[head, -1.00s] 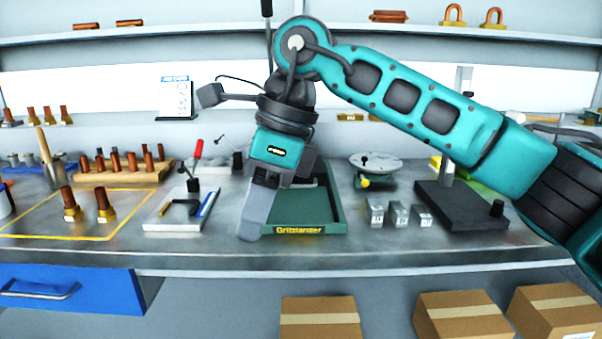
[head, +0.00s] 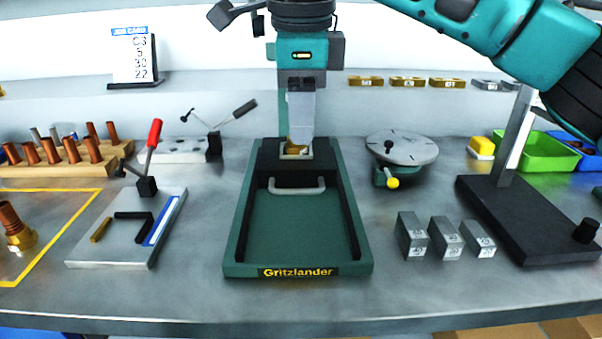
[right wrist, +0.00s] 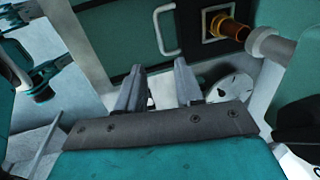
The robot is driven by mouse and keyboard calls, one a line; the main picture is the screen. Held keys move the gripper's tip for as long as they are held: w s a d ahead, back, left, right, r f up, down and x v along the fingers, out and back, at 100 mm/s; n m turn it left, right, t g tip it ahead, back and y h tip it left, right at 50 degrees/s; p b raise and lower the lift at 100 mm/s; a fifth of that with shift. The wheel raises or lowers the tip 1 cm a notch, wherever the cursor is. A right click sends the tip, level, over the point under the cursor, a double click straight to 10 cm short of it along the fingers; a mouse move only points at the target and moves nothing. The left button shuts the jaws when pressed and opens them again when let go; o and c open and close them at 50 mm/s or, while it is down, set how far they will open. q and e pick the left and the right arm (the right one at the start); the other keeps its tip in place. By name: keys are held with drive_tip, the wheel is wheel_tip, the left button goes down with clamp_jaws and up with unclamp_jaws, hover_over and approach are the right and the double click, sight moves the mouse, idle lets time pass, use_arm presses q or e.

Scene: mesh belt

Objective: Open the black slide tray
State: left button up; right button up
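The black slide tray (head: 270,160) sits at the far end of a green base (head: 300,235) lettered "Gritzlander", between two black side rails. A silver bar handle (head: 297,187) is on its front; it also shows in the right wrist view (right wrist: 166,32). A brass-coloured part stands in a square recess in the tray; it shows in the right wrist view (right wrist: 230,28). My right gripper (head: 300,142) points down over the tray, behind the handle. In the right wrist view its two fingers (right wrist: 159,66) are apart with nothing between them. My left gripper is out of view.
A red-handled clamp plate (head: 110,250) is left of the base, with a wooden peg rack (head: 60,170) behind it. Right stand a round dial plate (head: 402,150), three metal blocks (head: 445,240) and a black stand (head: 525,220). The bench in front of the base is clear.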

sight(301, 189)
drive_tip(key=f, duration=0.3)
drive_tip(key=w+f+b, duration=0.1)
drive_tip(key=f, duration=0.3)
drive_tip(key=w+f, duration=0.1)
drive_tip(key=f, duration=0.2)
drive_tip(key=shift+f+b, duration=0.35)
drive_tip(key=shift+b, duration=0.05)
drive_tip(key=shift+c, duration=0.5)
clamp_jaws()
